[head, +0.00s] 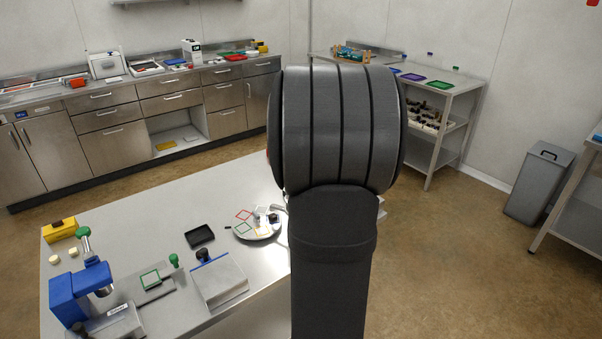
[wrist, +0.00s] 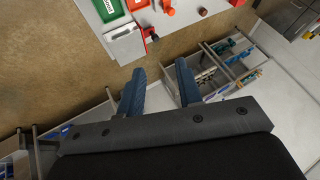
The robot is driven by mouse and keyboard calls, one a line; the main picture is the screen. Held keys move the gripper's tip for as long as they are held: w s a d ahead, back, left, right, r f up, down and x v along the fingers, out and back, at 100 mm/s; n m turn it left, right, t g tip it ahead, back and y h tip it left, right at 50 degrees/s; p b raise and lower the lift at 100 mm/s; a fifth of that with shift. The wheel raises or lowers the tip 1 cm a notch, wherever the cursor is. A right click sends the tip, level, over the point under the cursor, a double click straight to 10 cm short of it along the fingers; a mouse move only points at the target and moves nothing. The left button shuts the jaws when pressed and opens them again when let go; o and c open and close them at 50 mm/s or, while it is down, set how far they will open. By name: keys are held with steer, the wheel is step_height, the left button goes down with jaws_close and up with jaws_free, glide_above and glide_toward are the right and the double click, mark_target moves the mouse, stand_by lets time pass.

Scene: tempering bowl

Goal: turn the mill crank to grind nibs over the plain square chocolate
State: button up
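A blue bench machine (head: 80,290) with a green-knobbed handle (head: 84,232) stands at the near left of the steel table. I cannot tell for sure whether this is the mill and its crank. A round white plate (head: 257,235) with small coloured square outlines lies near the table's middle; I cannot make out a plain square chocolate on it. My gripper's two blue fingers (wrist: 160,66) are apart and empty in the wrist view, away from the table things shown in the head view. My own arm hides the right side of the table in the head view.
Near the blue machine are a flat plate with a green square frame (head: 150,279), a metal block with a black knob (head: 219,281), a black tray (head: 200,236) and a yellow box (head: 61,229). A grey bin (head: 539,182) stands at right. The table's back left is clear.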

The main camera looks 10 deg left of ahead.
steer(key=w+d+f+n+t+y, duration=0.1)
steer(key=w+d+f+n+t, duration=0.3)
steer(key=d+f+n+t, duration=0.4)
steer(key=s+a+f+n+g+y, duration=0.1)
steer(key=s+a+f+n+y, duration=0.15)
steer(key=s+n+y, duration=0.35)
steer(key=s+a+f+n+g+y, duration=0.1)
steer(key=s+a+f+n+y, duration=0.2)
steer(key=s+y, duration=0.4)
steer(key=shift+h, duration=0.5)
steer(key=x, duration=0.5)
steer(key=f+x, duration=0.1)
steer(key=x, duration=0.9)
steer(key=shift+s+a+f, duration=0.1)
steer(key=shift+s+f, duration=0.05)
jaws_close()
